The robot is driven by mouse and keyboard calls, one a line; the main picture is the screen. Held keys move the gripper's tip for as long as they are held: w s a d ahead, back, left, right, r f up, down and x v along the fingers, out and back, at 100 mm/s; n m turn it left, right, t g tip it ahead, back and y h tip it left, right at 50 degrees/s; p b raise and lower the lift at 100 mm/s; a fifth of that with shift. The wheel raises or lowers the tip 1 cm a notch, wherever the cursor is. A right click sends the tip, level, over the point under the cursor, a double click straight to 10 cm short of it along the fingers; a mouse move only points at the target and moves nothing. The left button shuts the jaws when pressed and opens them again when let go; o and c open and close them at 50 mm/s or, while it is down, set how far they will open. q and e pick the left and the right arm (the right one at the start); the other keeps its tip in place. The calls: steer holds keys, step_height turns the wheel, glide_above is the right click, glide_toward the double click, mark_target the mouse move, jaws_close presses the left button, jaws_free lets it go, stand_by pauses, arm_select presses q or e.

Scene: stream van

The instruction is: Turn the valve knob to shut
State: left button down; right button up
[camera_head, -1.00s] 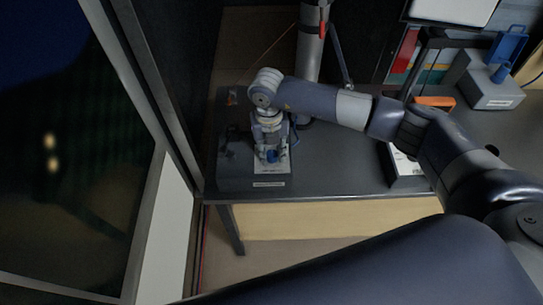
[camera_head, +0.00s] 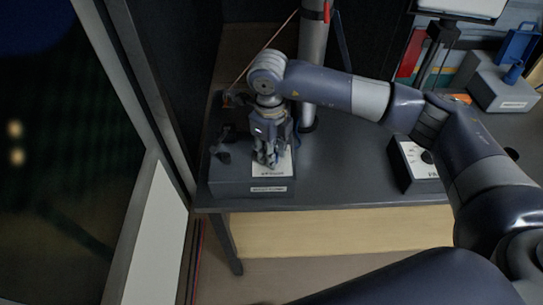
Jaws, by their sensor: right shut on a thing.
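A dark grey valve box (camera_head: 228,184) stands at the left end of the table, with a white label on its front and a white plate (camera_head: 285,168) on its top. My right gripper (camera_head: 268,163) points down over that plate, and its fingers are closed at the valve knob. The fingers cover the knob, so its angle cannot be read. My left gripper is not in view.
A grey post (camera_head: 313,45) stands behind the valve box. A box with a black dial (camera_head: 424,158) and a grey box with a blue lever (camera_head: 497,88) stand to the right. A window frame (camera_head: 150,95) is close on the left.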

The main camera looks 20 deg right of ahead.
steer(key=shift+r+n, duration=0.1)
steer(key=shift+n, duration=0.2)
stand_by(0.4)
steer(key=o, duration=1.1)
steer(key=r, duration=1.2)
steer(key=shift+s+a, duration=0.15)
steer(key=shift+s, duration=0.05)
steer(key=shift+f, duration=0.1)
